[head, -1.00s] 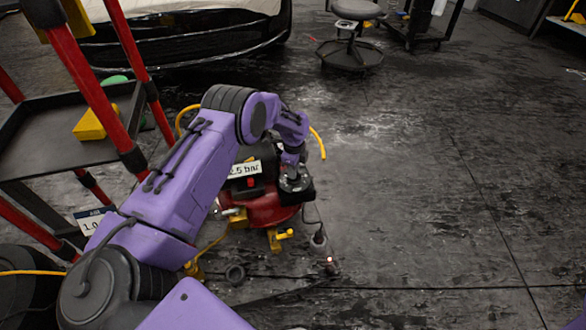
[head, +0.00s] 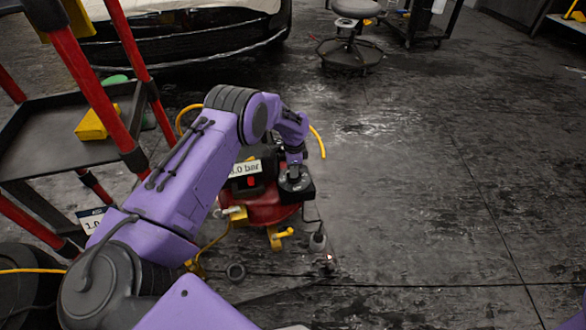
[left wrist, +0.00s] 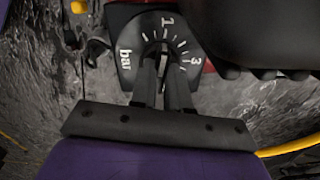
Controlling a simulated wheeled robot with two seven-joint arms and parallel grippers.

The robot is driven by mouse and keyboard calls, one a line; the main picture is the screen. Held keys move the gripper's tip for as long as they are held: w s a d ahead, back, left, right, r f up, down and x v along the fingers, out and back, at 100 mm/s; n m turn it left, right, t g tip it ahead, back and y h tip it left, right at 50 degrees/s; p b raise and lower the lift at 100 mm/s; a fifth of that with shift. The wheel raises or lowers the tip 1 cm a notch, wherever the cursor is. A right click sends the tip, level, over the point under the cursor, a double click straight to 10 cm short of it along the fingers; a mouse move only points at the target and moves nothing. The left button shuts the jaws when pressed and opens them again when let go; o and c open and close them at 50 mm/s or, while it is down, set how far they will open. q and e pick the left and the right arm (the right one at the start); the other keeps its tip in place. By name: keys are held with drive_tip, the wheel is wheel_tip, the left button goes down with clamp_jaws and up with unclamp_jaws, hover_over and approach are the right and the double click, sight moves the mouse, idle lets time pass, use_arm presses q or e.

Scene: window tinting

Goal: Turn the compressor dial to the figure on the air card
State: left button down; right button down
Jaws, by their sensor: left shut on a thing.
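The red compressor (head: 270,208) stands on the floor beyond my left arm. Its white readout (head: 247,168) ends in ".0 bar"; the arm partly covers its first digit. The black dial plate (left wrist: 128,42) carries white ticks, the figures 1 and 3 and the word "bar". My left gripper (left wrist: 163,88) is shut on the dial knob (left wrist: 162,52), and its fingers cover much of it. In the head view my left gripper (head: 293,178) points down at the compressor's right side. The air card (head: 92,221) hangs at the left; "1.0" shows, its right part hidden by my arm.
A cart with red posts (head: 75,70) and a dark shelf (head: 45,150) holding a yellow block (head: 97,122) stands close on the left. A yellow hose (head: 318,142) lies behind the compressor. A stool (head: 350,45) stands further back. The floor on the right is clear.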

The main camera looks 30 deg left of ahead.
use_arm(q)
drive_tip(key=shift+w+r, duration=0.1)
drive_tip(key=shift+w, duration=0.05)
drive_tip(key=c, duration=1.1)
unclamp_jaws()
wheel_tip(320, 180, up, 10)
drive_tip(key=p, duration=0.2)
drive_tip(key=shift+r+p, duration=0.25)
drive_tip(key=shift+p, duration=0.15)
